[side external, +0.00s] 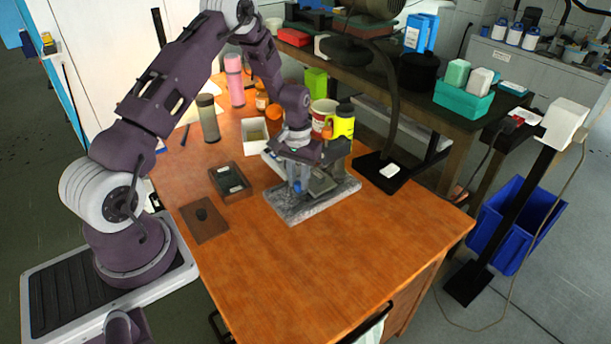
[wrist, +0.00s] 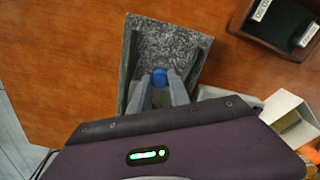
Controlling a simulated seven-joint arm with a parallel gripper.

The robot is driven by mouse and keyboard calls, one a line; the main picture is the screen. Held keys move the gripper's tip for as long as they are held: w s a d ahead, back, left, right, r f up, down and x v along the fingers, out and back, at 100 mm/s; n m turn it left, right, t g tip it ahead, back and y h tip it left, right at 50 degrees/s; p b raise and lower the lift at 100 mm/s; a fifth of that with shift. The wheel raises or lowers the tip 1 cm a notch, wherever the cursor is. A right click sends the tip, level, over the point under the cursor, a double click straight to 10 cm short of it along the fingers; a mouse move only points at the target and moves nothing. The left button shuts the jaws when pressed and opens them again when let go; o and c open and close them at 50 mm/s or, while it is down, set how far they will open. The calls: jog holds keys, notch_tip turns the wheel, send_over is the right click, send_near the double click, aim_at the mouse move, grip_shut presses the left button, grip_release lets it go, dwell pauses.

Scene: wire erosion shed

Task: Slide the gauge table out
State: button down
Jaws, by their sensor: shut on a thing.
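A speckled grey stone base (side external: 292,213) lies on the wooden table, with a dark grey block standing at its back right and a tilted grey plate (side external: 322,184) on it. I cannot tell for sure which part is the gauge table. A blue knob (wrist: 159,77) sits low over the base. My gripper (side external: 297,187) is above the base, pointing down, with its fingers shut on the blue knob. In the wrist view the two grey fingertips (wrist: 160,84) are on either side of the knob, and the stone surface (wrist: 165,45) shows beyond, between dark side edges.
A dark tray (side external: 230,182) and a brown square plate (side external: 204,220) lie left of the base. A white box (side external: 255,133), bottles and a yellow container (side external: 342,124) stand behind. A black lamp stand (side external: 383,172) is at right. The table's front is clear.

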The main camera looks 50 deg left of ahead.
jog(key=s, duration=0.7)
jog(key=shift+s, duration=0.3)
jog(key=c, duration=1.2)
grip_release()
jog(key=shift+c, duration=0.2)
